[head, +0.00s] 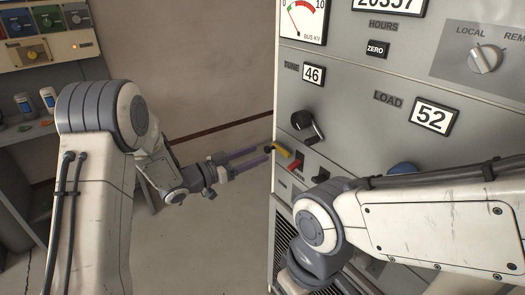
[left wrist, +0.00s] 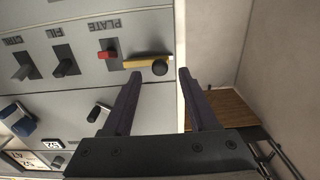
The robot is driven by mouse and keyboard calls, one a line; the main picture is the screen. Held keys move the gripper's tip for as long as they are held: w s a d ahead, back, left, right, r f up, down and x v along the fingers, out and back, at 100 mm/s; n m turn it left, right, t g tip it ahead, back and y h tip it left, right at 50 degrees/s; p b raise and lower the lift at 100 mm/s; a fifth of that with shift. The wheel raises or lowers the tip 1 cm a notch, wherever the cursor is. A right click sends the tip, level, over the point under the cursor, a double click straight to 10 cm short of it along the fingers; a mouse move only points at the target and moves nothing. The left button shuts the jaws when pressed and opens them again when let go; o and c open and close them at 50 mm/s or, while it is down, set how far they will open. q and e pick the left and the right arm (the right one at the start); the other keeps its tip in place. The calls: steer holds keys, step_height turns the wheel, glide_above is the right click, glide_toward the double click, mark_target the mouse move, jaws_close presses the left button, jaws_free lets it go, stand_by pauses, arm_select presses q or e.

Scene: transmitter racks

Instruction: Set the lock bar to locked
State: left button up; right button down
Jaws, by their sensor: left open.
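The lock bar (head: 281,151) is a short yellow bar with a black ball knob, low on the near left edge of the grey rack front. In the left wrist view, which shows the panel upside down, the bar (left wrist: 138,62) lies crosswise beside the red PLATE switch (left wrist: 106,54). My left gripper (head: 264,154) is open and empty, its purple fingers pointing at the knob. In the left wrist view the knob (left wrist: 159,68) appears between the fingertips or just beyond them; contact cannot be told. My right arm crosses the lower right; its gripper is out of view.
A black crank knob (head: 306,126) sits above the bar, and dark switches stand beside the red one. My right arm covers part of the lower panel. Open floor lies left of the rack; a bench with jars (head: 48,99) is at far left.

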mark_target(266, 151)
arm_select(q)
steer(key=shift+x, duration=1.65)
steer(key=shift+c, duration=0.3)
jaws_close()
